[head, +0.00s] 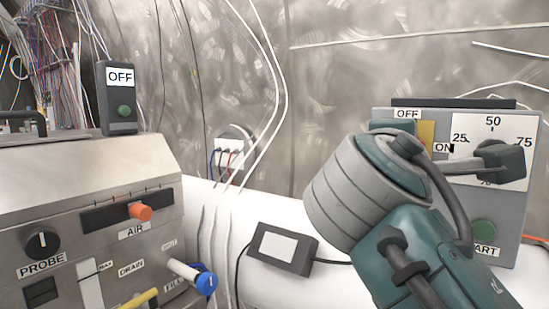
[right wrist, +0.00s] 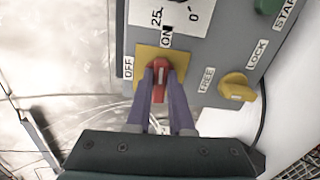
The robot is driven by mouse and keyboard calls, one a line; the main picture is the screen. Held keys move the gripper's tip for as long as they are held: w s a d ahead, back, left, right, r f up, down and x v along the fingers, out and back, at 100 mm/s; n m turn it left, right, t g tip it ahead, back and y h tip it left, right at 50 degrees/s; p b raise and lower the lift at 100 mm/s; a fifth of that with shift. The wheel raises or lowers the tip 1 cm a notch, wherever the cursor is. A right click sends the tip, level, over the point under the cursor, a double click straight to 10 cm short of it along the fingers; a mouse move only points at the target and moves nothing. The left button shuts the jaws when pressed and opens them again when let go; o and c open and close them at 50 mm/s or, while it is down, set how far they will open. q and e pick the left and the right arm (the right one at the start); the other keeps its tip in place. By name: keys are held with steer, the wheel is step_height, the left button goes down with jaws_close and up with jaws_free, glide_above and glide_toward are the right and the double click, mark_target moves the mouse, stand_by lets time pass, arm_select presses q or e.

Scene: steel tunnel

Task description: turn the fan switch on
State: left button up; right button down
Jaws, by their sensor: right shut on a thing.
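The fan switch, a red handle (right wrist: 159,68) on a yellow plate (right wrist: 146,52), is on a grey panel (right wrist: 218,58) in the right wrist view. The OFF label is left of the plate and the ON label is just above it. The handle runs roughly up and down there, its upper end toward ON; the fingers partly cover it. My right gripper (right wrist: 160,80) is shut on this handle, one purple finger on each side. In the head view, my right arm hides the gripper and handle; only part of the yellow plate (head: 426,134) shows. My left gripper is not in view.
The panel also carries a dial (head: 497,160), a green START button (head: 483,232) and a yellow FREE/LOCK knob (right wrist: 238,88). A steel machine (head: 75,190) with knobs stands at left, with an OFF box (head: 120,98) behind it. A dark box (head: 282,248) lies on the white surface.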

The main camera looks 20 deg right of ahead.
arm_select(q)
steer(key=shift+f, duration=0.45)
arm_select(e)
steer(key=shift+f+m, duration=0.2)
steer(key=shift+m, duration=0.3)
arm_select(q)
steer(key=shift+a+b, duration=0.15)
steer(key=shift+b, duration=0.15)
arm_select(e)
steer(key=c, duration=0.8)
jaws_free()
steer(key=shift+r, duration=0.15)
steer(key=shift+r, duration=0.1)
